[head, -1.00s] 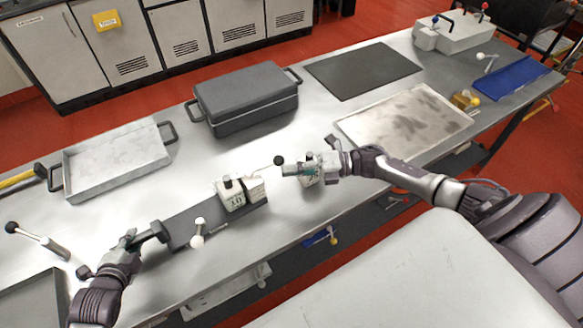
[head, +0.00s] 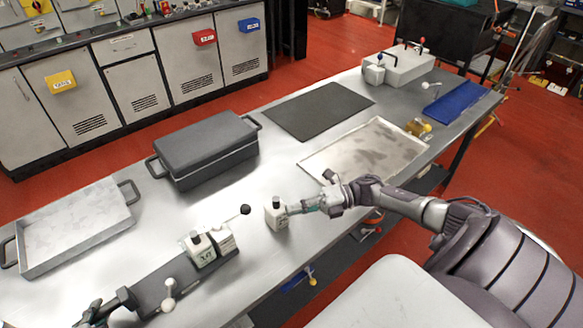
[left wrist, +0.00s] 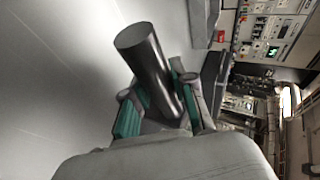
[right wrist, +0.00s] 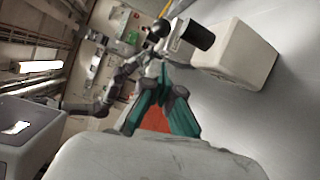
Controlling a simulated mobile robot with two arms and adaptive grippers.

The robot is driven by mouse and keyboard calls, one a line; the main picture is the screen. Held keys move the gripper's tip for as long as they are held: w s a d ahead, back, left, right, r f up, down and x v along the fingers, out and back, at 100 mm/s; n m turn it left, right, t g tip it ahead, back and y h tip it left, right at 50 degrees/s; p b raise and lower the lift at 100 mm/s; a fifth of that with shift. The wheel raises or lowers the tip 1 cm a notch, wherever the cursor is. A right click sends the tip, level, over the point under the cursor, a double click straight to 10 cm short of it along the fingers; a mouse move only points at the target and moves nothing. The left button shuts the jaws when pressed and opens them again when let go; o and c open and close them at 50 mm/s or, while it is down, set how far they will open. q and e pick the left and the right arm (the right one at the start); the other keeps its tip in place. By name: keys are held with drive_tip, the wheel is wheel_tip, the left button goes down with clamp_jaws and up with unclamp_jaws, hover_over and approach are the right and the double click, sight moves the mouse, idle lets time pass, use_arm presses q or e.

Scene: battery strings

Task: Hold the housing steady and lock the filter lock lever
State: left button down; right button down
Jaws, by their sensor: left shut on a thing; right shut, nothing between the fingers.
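The housing (head: 213,247) is a pale block with dark caps on a long dark base plate (head: 160,284) on the bench. A thin lever ending in a black knob (head: 245,209) slants up to the right from it. My left gripper (head: 112,302), partly cut off by the head view's lower edge, is shut on a dark cylindrical handle at the plate's left end. The left wrist view shows this handle (left wrist: 148,65) between the green finger pads (left wrist: 160,112). My right gripper (head: 297,209) is shut and empty, just right of a separate pale block (head: 276,214).
The right wrist view shows the separate pale block (right wrist: 240,55) with its black cap beside the fingers. A short white-knobbed lever (head: 169,288) stands at the plate's front. A dark lidded box (head: 205,150), a grey tray (head: 75,225) and a shallow metal tray (head: 370,148) lie behind.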

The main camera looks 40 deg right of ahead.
use_arm(q)
drive_tip(key=shift+s+a+f, duration=0.1)
drive_tip(key=shift+a+f, duration=0.1)
drive_tip(key=shift+f, duration=0.15)
drive_tip(key=c, duration=1.2)
unclamp_jaws()
drive_tip(key=shift+o, duration=1.7)
drive_tip(key=shift+w, duration=0.25)
drive_tip(key=shift+s+r, duration=0.1)
drive_tip(key=shift+r, duration=0.05)
drive_tip(key=shift+s+r, duration=0.15)
drive_tip(key=shift+s, duration=0.1)
drive_tip(key=v, duration=1.1)
drive_tip(key=shift+s+a, duration=0.1)
